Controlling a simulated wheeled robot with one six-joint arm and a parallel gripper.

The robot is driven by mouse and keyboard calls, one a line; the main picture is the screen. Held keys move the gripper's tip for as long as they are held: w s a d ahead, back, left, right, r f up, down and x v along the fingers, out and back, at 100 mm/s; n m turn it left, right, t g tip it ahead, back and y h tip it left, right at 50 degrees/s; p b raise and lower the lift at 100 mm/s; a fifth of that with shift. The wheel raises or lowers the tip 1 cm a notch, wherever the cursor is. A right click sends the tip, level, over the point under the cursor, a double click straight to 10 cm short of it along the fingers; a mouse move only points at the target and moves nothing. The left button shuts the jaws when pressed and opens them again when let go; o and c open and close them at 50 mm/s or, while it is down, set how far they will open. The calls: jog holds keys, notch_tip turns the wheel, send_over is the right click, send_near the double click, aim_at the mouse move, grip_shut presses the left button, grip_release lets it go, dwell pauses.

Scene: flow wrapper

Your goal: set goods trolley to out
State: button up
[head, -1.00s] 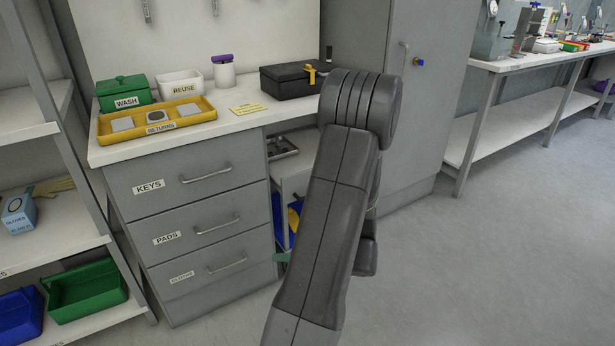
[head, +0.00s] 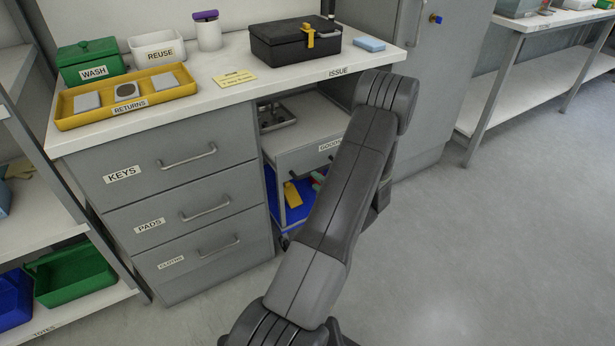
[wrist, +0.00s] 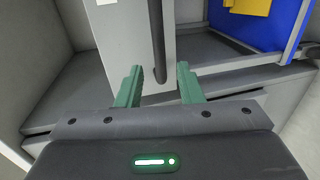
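The goods trolley (head: 308,158) stands in the bay under the bench, right of the drawers. It has a grey top section with a partly hidden GOODS label and a blue tray (head: 300,212) below. My arm covers its right part in the head view. In the wrist view my gripper (wrist: 158,76) is open, its two green fingers apart. A dark bar (wrist: 157,38), apparently a handle, runs down a grey panel, its lower end in line with the gap between the fingers. I cannot tell whether it lies between them in depth. The head view hides my gripper.
A drawer unit (head: 170,215) borders the bay on the left, a grey cabinet (head: 432,110) on the right. The floor (head: 480,240) at right is clear.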

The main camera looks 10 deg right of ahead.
aim_at(308, 173)
jog(key=b+x, duration=0.1)
jog(key=x, duration=0.5)
jog(key=shift+w+a, duration=0.15)
jog(key=shift+w, duration=0.2)
grip_shut()
